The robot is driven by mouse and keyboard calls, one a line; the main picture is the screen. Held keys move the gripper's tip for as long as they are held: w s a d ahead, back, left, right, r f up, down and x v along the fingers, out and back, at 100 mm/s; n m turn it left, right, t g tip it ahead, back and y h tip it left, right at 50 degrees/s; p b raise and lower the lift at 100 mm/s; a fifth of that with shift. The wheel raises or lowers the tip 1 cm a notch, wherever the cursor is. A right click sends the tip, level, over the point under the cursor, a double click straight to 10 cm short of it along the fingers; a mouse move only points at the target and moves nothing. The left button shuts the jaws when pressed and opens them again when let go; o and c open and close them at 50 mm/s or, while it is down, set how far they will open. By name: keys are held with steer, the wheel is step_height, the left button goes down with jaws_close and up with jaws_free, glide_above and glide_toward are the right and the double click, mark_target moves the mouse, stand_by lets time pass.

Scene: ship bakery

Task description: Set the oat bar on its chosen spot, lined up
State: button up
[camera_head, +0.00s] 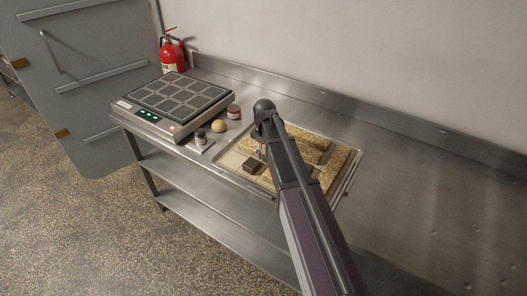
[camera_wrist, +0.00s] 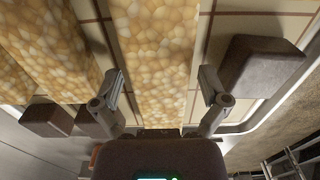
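A golden, bumpy oat bar (camera_wrist: 155,60) runs lengthwise between the fingers of my gripper (camera_wrist: 160,84) in the wrist view. The fingers are wide apart with their tips close beside its long edges. Whether they touch it is unclear, as is whether it is raised or lies on the tray. In the head view my gripper (camera_head: 262,150) is low over the shallow tray (camera_head: 229,161), and my arm hides most of what lies beneath. The tray has a pale floor with thin dividing lines.
More oat bars lie in the tray, one at the left (camera_wrist: 45,40). Dark brown blocks stand there too, one at the right (camera_wrist: 262,65) and one at lower left (camera_wrist: 46,120). A scale-like device (camera_head: 175,100) and small items sit left of the tray. The steel counter (camera_head: 430,190) is clear at right.

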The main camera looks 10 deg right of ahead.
mark_target(264, 150)
steer(key=shift+r, duration=0.15)
stand_by(0.3)
step_height(264, 150, up, 12)
steer(key=p, duration=1.2)
steer(key=shift+s, duration=0.1)
stand_by(0.6)
steer(key=s+m, duration=0.9)
steer(key=s, duration=1.2)
steer(key=shift+a, duration=0.15)
